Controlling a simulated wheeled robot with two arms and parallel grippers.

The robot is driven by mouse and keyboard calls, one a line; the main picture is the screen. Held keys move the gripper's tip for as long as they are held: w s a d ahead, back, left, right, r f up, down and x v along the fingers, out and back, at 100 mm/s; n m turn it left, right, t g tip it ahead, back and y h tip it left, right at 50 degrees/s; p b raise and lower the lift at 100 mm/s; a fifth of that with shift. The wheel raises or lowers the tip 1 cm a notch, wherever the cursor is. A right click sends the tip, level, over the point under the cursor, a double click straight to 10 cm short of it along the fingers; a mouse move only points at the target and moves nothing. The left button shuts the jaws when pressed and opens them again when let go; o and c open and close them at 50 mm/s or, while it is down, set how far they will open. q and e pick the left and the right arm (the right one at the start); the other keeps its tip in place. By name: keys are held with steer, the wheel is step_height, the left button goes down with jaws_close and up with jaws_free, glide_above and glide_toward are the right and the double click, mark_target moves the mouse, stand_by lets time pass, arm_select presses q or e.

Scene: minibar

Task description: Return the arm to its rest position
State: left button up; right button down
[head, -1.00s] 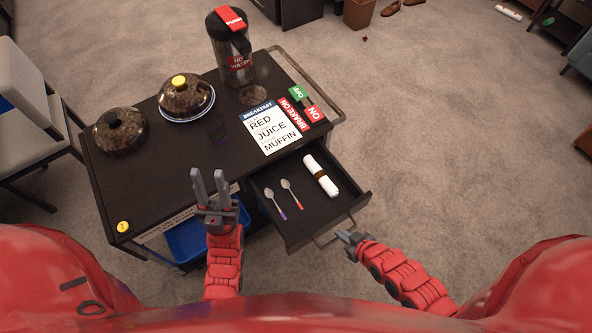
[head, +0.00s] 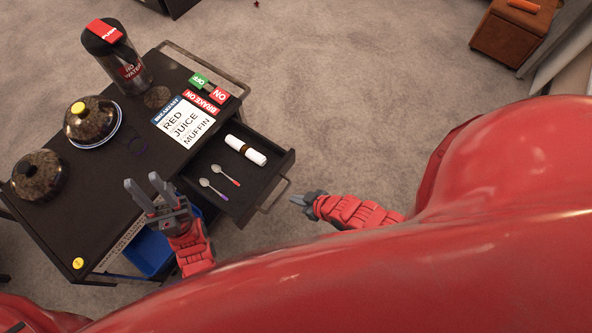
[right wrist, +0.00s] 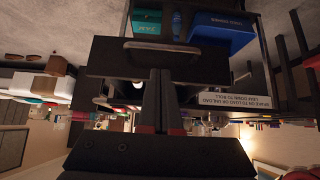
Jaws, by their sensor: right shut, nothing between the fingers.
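My right gripper (head: 292,200) is shut and empty, just outside the metal handle (head: 274,195) of the open drawer (head: 250,203), with a small gap between them. In the right wrist view its fingers (right wrist: 160,75) are together, and the dark drawer front (right wrist: 108,57) with its handle (right wrist: 180,47) shows beyond them. My left gripper (head: 141,181) is open and empty, with its fingers apart over the near edge of the black cart (head: 95,200).
The drawer holds two spoons (head: 222,173) and a rolled white napkin (head: 246,150). The cart top bears a hot water flask (head: 125,65), two domed covers (head: 92,120), a breakfast card (head: 187,125) and brake signs. A blue bin (head: 150,252) sits below. Open carpet lies to the right.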

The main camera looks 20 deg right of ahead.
steer(key=shift+r, duration=0.15)
